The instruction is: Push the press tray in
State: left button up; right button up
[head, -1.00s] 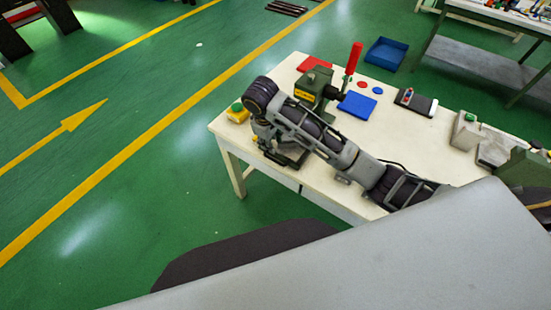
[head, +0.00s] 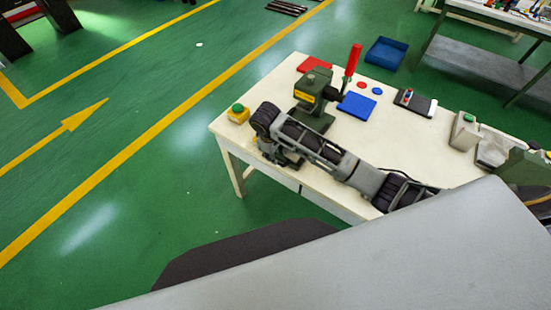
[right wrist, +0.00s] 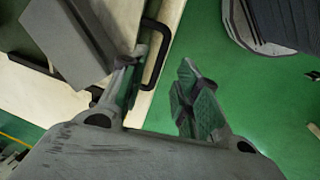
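The green press (head: 317,95) with its red lever (head: 353,60) stands on the white table. In the right wrist view a grey block-like part (right wrist: 75,40) is at the upper left, seemingly part of the press tray. A black bar handle (right wrist: 163,55) sticks out beside it over the table edge. My right gripper (right wrist: 162,85) is open and empty, its left finger close to the handle; contact cannot be told. In the head view my right gripper (head: 283,155) is at the table's front edge, partly hidden by my arm. My left gripper is not in view.
A yellow box with a green button (head: 238,113) stands at the table's left corner. A red plate (head: 314,64), a blue plate (head: 356,105) and a dark device (head: 415,102) lie behind. A blue bin (head: 386,53) is beyond the table. Green floor is open at left.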

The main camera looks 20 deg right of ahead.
jog(key=shift+w+d+f, duration=0.15)
jog(key=shift+d+f, duration=0.05)
jog(key=shift+f, duration=1.05)
jog(key=shift+w+d+f, duration=0.15)
jog(key=shift+f, duration=1.1)
grip_shut()
